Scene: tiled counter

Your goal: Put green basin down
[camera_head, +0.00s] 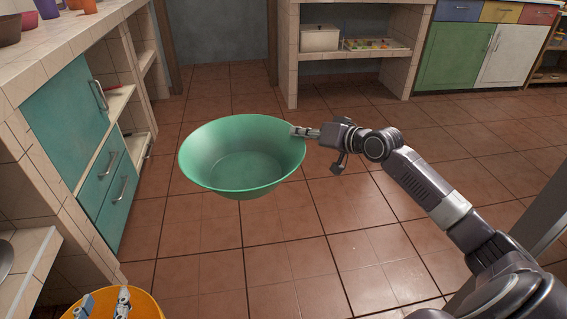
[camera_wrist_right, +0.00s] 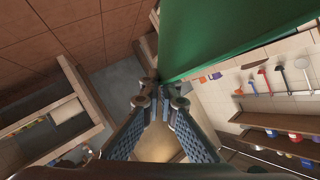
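The green basin (camera_head: 240,165) is wide, round and empty inside, and hangs upright above the tiled floor in the head view. My right gripper (camera_head: 300,131) is shut on the right side of its rim. In the right wrist view the green basin (camera_wrist_right: 215,35) fills the upper middle, with its edge at the fingertips of my right gripper (camera_wrist_right: 160,92). My left gripper (camera_head: 105,303) shows only partly at the bottom left edge. Its two fingers are apart, in front of an orange round thing (camera_head: 150,303) that is cut off by the frame.
A tiled counter (camera_head: 95,28) with teal doors and drawers (camera_head: 115,180) runs along the left, with cups and bowls on top. Tiled shelving (camera_head: 292,60) stands at the back, and green and white cabinets (camera_head: 460,55) at the back right. The floor (camera_head: 350,245) around the basin is clear.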

